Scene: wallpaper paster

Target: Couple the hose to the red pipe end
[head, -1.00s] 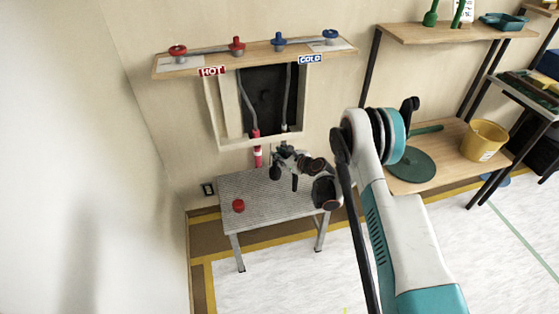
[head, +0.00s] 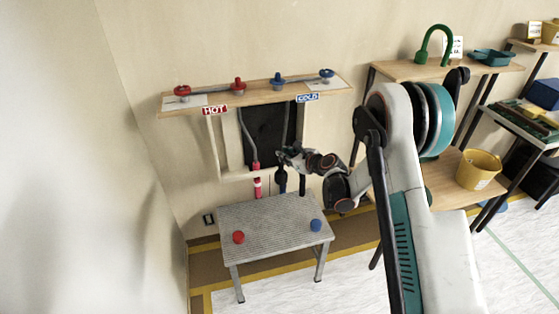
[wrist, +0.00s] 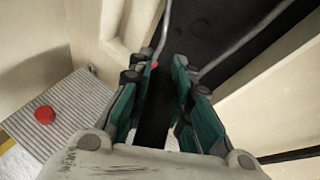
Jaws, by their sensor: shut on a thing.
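The red pipe end (head: 258,188) stands upright below the wall opening, at the table's back edge. A grey hose (head: 247,138) with a pink-red end (head: 256,166) hangs above it; I cannot tell whether they join. My gripper (head: 283,156) is just right of the hose end, at the opening's lower edge. In the wrist view my gripper (wrist: 166,62) is shut on a dark thing that I cannot identify. The hose (wrist: 163,25) comes down beyond the left fingertip, with a pink spot there. A second grey hose (head: 285,118) runs behind my gripper, its lower end hidden.
A metal table (head: 270,222) below carries a red cap (head: 239,237) and a blue cap (head: 315,225). A wooden shelf (head: 262,95) with red and blue valves juts out above. The opening's frame surrounds my gripper's area. Another shelf (head: 430,70) stands right.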

